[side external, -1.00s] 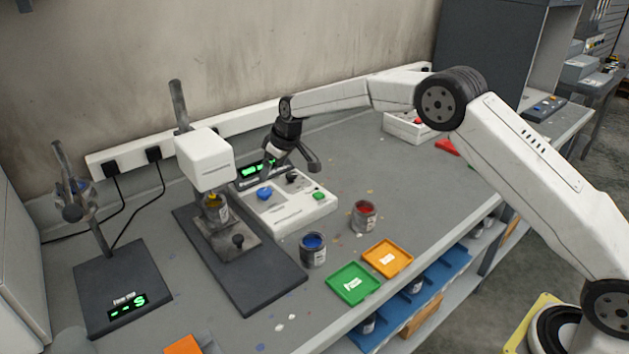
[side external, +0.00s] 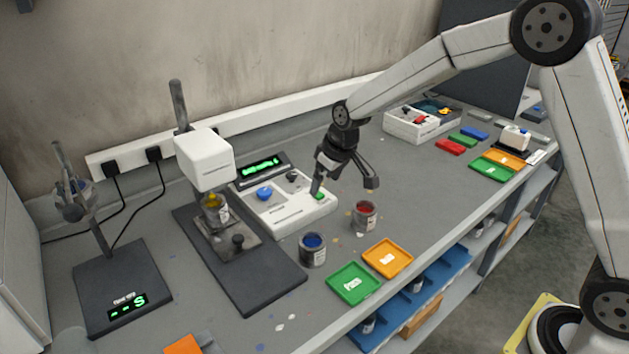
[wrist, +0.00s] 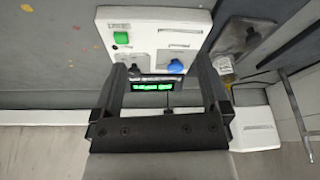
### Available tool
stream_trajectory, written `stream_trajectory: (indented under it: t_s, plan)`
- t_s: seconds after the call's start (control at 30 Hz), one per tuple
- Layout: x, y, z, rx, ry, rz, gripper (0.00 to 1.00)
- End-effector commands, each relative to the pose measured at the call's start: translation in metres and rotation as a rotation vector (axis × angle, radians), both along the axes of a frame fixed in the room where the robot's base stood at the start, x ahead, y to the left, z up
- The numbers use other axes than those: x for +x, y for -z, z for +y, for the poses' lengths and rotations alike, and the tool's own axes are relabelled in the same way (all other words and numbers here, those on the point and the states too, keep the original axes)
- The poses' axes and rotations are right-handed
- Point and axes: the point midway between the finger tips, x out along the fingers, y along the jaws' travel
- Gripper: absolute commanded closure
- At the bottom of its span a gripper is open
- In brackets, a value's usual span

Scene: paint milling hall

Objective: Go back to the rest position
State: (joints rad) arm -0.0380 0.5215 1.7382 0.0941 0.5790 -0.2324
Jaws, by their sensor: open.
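My gripper (side external: 343,186) is open and empty in the side view, above the bench at the right end of the white control box (side external: 290,217). Its two dark fingers also show in the wrist view (wrist: 163,80), spread apart with nothing between them. The control box carries a blue knob (side external: 264,193), a dark knob, a green button (side external: 319,196) and a lit green display (side external: 262,169). In the wrist view the green button (wrist: 121,38) and blue knob (wrist: 175,66) are visible beyond the fingers.
A mixer with a white head (side external: 205,160) stands left of the box. A red paint can (side external: 364,216), a blue paint can (side external: 313,250), a green tray (side external: 353,284) and an orange tray (side external: 387,259) stand near the front edge. A white bin (side external: 420,125) is at the back right.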

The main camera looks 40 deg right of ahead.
Motion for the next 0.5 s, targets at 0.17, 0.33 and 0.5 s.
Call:
stream_trajectory:
  t_s: [0.17,0.33,0.5]
  plan:
    - [-0.047,-0.001,-0.009,-0.003,0.047,0.017,0.04]
    - [-0.093,0.001,-0.015,-0.007,0.087,0.033,0.04]
    - [-0.142,0.006,-0.021,-0.009,0.128,0.048,0.04]
